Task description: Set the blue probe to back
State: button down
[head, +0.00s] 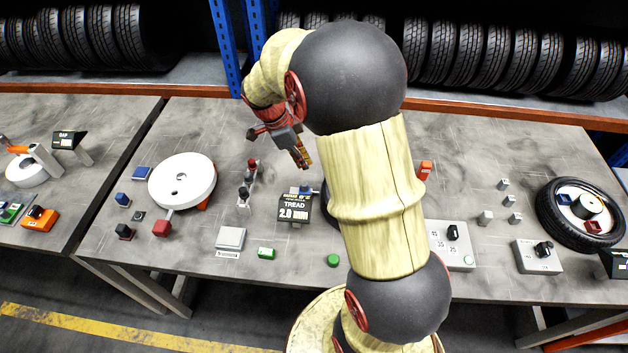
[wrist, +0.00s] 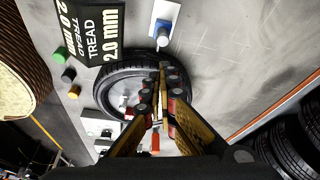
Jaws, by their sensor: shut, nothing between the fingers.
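My gripper (head: 304,162) is shut and empty, above the table and behind the display. In the wrist view my gripper's fingertips (wrist: 164,68) meet over the tyre's edge, apart from the probe. I cannot tell the probe's exact setting.
A tyre (wrist: 108,90) lies flat near the probe, mostly hidden behind my arm in the head view. A row of levers (head: 244,188) and a white disc (head: 182,180) stand to the left. The table's back strip (head: 220,115) is clear.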

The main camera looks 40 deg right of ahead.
aim_at(305, 183)
jog(key=b+x, duration=0.1)
jog(key=x, duration=0.9)
jog(key=shift+b, duration=0.3)
jog(key=w+a, duration=0.1)
jog(key=w+a+b, duration=0.1)
jog(key=shift+w+a+f, duration=0.1)
jog(key=shift+w, duration=0.25)
jog(key=shift+s, duration=0.1)
